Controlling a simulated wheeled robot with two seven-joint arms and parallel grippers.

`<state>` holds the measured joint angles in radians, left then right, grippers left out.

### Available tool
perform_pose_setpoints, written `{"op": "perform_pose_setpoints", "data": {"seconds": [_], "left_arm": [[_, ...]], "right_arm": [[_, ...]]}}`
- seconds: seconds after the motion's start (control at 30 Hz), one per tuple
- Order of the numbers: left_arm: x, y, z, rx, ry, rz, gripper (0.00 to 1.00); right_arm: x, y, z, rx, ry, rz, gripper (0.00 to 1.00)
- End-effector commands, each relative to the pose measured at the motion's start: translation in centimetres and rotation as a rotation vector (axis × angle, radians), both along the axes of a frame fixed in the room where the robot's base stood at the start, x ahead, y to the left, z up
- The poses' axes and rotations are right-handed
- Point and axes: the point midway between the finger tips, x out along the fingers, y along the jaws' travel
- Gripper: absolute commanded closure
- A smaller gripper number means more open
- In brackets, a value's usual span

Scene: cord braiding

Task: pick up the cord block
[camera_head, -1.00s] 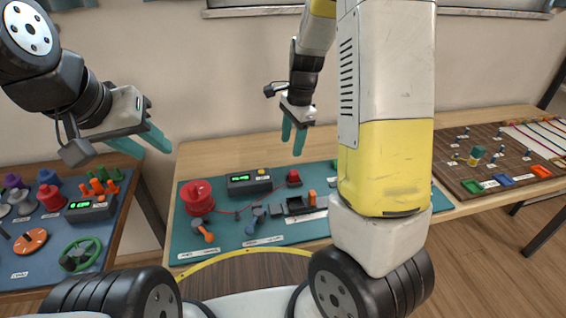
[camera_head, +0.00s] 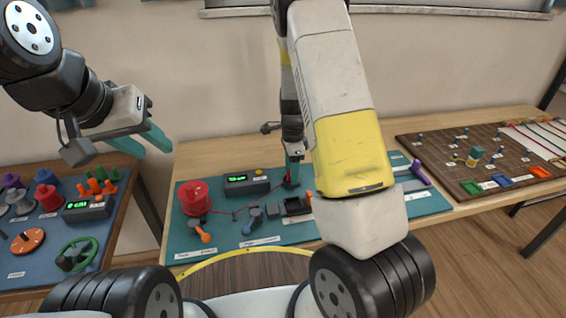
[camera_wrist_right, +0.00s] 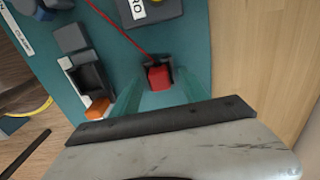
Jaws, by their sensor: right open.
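The cord block is a small red block (camera_wrist_right: 158,77) with a red cord (camera_wrist_right: 121,28) running from it, seen in the right wrist view. It sits in or against a dark holder on the teal mat (camera_wrist_right: 200,40). My right gripper (camera_wrist_right: 159,85) is open, its two teal fingers pointing down at the mat with the block between or just beyond their tips. In the head view the right gripper (camera_head: 293,172) mostly hides the block. My left gripper (camera_head: 155,146) is empty and open, raised at the left, well away from the block.
On the mat are a red spool (camera_head: 195,197), a black box with a green display (camera_head: 247,183), a blue lever (camera_head: 253,218) and a dark tray (camera_head: 297,206). A second blue panel (camera_head: 40,255) stands left, a brown board (camera_head: 440,160) right.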

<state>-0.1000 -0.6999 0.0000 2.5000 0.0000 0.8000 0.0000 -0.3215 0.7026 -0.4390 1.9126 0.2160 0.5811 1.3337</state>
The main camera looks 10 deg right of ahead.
Motion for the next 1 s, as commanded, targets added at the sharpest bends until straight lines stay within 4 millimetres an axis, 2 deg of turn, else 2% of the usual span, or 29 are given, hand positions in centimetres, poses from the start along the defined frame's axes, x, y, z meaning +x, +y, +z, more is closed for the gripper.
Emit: {"op": "perform_pose_setpoints", "data": {"seconds": [0.17, 0.27, 0.43, 0.47, 0.77, 0.87, 1.0], "left_arm": [[0.0, 0.0, 0.0, 0.0, 0.0, 0.0, 0.64], [0.0, 0.0, 0.0, 0.0, 0.0, 0.0, 0.64], [0.0, 0.0, 0.0, 0.0, 0.0, 0.0, 0.64], [0.0, 0.0, 0.0, 0.0, 0.0, 0.0, 0.64], [0.0, 0.0, 0.0, 0.0, 0.0, 0.0, 0.64], [0.0, 0.0, 0.0, 0.0, 0.0, 0.0, 0.64], [0.0, 0.0, 0.0, 0.0, 0.0, 0.0, 0.64]], "right_arm": [[0.0, 0.0, 0.0, 0.0, 0.0, 0.0, 0.47], [0.0, 0.0, 0.0, 0.0, 0.0, 0.0, 0.63], [0.0, 0.0, 0.0, 0.0, 0.0, 0.0, 0.96], [0.0, 0.0, 0.0, 0.0, 0.0, 0.0, 1.0], [0.0, 0.0, 0.3, 0.0, -0.002, 0.001, 1.0], [0.1, 0.0, 1.4, 0.001, -0.004, 0.001, 1.0], [0.1, 0.1, 4.2, 0.001, -0.006, 0.002, 1.0]]}}
